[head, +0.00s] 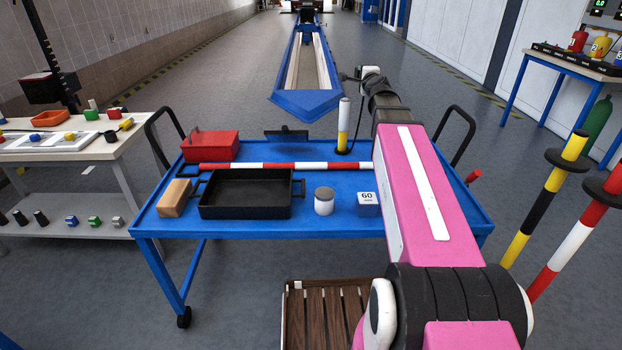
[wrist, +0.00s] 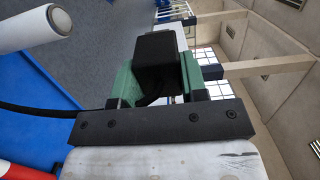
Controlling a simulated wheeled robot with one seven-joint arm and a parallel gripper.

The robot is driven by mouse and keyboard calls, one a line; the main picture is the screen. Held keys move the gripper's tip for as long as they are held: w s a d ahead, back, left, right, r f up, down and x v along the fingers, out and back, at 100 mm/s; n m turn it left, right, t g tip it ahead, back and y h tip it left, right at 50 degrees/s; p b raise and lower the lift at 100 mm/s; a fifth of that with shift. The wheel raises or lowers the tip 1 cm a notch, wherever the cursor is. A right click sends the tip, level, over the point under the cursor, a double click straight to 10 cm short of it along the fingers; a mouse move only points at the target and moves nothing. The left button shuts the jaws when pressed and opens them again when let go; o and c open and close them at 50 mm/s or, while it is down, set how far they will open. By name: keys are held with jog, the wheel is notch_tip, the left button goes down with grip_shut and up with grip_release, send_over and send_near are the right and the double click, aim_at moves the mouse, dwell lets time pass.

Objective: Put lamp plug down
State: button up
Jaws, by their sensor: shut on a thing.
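In the wrist view the lamp plug (wrist: 155,62) is a black block between the green fingers of my gripper (wrist: 160,80). The gripper is shut on it. A black cord (wrist: 50,111) runs from the gripper area to the left edge. In the head view my pink arm reaches over the right side of the blue trolley (head: 330,185), and its end is above the trolley's far edge, near the white and yellow post (head: 343,125). The plug is held up, apart from the trolley top.
The post's white top (wrist: 45,25) is close in the wrist view.

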jog(key=s+a+f+n+g+y, duration=0.2)
jog(key=s+a+f+n+y, duration=0.1)
jog(key=a+f+n+y, duration=0.25)
jog(key=s+a+f+n+g+y, duration=0.2)
jog(key=s+a+f+y, duration=0.25)
jog(key=a+f, duration=0.3)
jog(key=s+a+f+n+g+y, duration=0.4)
jog(key=s+a+n+g+y, duration=0.45)
jog(key=s+g, duration=0.5)
jog(key=shift+n+h, duration=0.4)
jog(key=shift+h, duration=0.45)
jog(key=shift+w+a+f, duration=0.25)
jog(key=shift+w+f, duration=1.55)
jog(key=shift+f, duration=0.05)
jog(key=shift+w+a+f, duration=0.2)
jog(key=shift+w+f, duration=1.55)
jog(key=shift+f, duration=0.15)
jog(key=shift+w+a+f, duration=0.25)
jog(key=shift+w+f, duration=1.55)
jog(key=shift+f, duration=0.05)
jog(key=shift+f, duration=0.1)
jog(key=shift+f, duration=0.35)
